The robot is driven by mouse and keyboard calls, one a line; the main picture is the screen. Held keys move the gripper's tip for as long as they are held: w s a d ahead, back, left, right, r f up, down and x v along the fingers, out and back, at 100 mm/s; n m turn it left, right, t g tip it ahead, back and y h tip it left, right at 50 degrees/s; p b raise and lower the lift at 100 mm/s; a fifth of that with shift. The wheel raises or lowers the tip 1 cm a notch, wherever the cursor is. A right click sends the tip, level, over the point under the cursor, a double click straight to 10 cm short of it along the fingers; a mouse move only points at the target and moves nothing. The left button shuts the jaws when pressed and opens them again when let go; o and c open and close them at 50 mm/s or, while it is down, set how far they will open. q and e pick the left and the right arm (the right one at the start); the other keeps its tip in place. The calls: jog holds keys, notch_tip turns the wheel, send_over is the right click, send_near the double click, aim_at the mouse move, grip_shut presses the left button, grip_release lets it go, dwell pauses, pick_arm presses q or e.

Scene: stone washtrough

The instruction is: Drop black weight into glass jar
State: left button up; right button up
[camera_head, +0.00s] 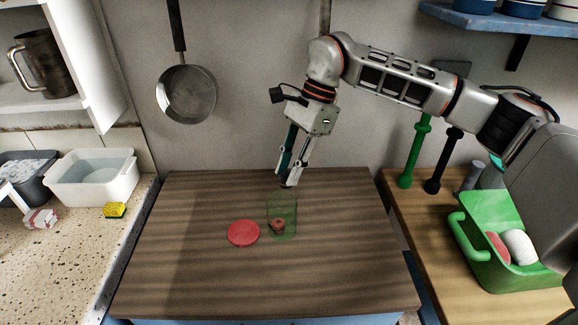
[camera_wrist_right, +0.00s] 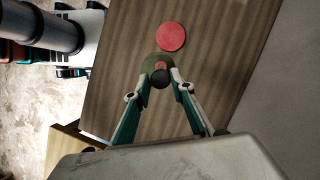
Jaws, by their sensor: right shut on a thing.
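My right gripper (camera_head: 290,181) is shut on a small black weight (camera_head: 288,185) just above the mouth of the glass jar. In the wrist view, the black weight (camera_wrist_right: 159,80) sits between the fingertips of the right gripper (camera_wrist_right: 160,76). The glass jar (camera_head: 291,206) is greenish, clear and upright on the wooden table. A small reddish-brown thing (camera_head: 278,225) lies at its bottom. In the wrist view the jar (camera_wrist_right: 151,62) is partly hidden behind the fingers and weight. My left gripper is not in view.
A flat red disc (camera_head: 244,234) lies on the wooden table (camera_head: 190,270), left of the jar. A green basket (camera_head: 500,275) stands on the right-hand counter. A white tub (camera_head: 92,182) and a yellow sponge (camera_head: 115,210) are on the left-hand counter. Most of the table is clear.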

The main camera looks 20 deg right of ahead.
jog(key=o, duration=1.2)
jog(key=shift+r, duration=0.1)
jog(key=v, duration=1.2)
jog(key=shift+s, duration=0.1)
